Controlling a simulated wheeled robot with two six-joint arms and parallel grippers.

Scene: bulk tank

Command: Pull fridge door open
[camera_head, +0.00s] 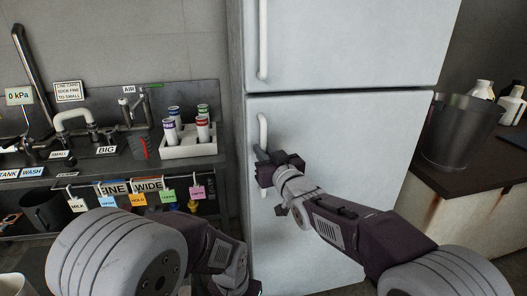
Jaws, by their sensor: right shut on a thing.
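The white fridge (340,130) stands upright in the middle of the view, with an upper door (350,45) and a lower door (385,150). The lower door has a white vertical handle (263,128) on its left side, and the upper door has a similar handle (262,40). Both doors look closed. My right gripper (262,160) is at the lower handle, shut on it, and covers its middle part.
At left, a dark bench carries pipes and a white rack (190,145) with several capped tubes. Coloured tags (137,199) hang from its front rail. At right, a grey bucket (460,130) and white bottles (482,90) stand on a counter (480,180) beside the fridge.

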